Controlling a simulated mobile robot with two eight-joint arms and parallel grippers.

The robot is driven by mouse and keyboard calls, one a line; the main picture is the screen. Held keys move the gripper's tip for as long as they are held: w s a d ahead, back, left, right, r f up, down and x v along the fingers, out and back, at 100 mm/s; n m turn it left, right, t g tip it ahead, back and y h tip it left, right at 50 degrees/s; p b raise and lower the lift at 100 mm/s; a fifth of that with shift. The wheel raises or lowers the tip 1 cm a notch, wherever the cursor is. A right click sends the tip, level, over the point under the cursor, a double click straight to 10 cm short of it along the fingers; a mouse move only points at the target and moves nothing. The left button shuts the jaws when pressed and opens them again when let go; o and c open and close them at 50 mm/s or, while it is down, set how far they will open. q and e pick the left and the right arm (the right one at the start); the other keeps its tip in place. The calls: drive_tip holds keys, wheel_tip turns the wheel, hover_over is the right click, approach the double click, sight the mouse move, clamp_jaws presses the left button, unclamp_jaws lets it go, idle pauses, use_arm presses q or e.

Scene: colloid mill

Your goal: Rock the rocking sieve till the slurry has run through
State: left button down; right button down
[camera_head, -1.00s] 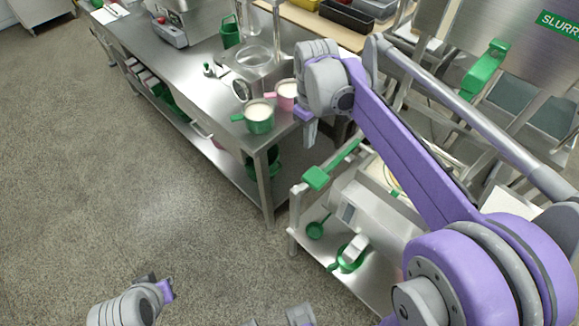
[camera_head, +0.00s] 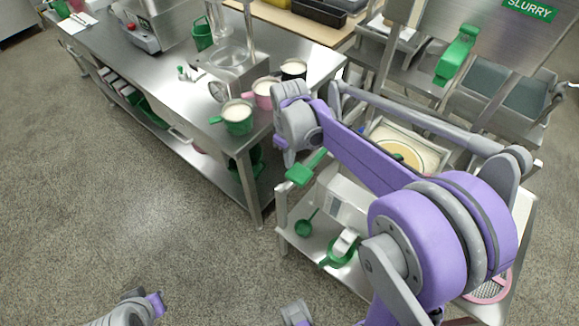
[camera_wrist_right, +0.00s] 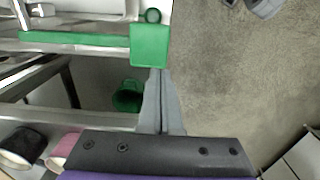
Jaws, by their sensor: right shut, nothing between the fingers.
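The rocking sieve stands on the metal cart at the right in the head view. Its box (camera_head: 345,200) is pale and partly hidden by my right arm.
A steel table (camera_head: 190,85) at the left holds a green pot (camera_head: 238,127), a pink pot (camera_head: 264,99) and a dark pot (camera_head: 293,69) near its corner. The floor at left is clear.

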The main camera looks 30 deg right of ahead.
sight(287, 178)
drive_tip(key=shift+f, duration=1.85)
drive_tip(key=shift+t+h, duration=0.3)
drive_tip(key=shift+h, duration=0.4)
drive_tip(key=f+b, duration=0.1)
drive_tip(key=f, duration=0.1)
drive_tip(key=f+b, duration=0.2)
drive_tip(key=a+f+b, duration=0.1)
drive_tip(key=f, duration=0.1)
drive_tip(key=shift+s, duration=0.25)
drive_tip(key=shift+s+a+f, duration=0.1)
drive_tip(key=shift+s+a, duration=0.05)
drive_tip(key=shift+s, duration=0.05)
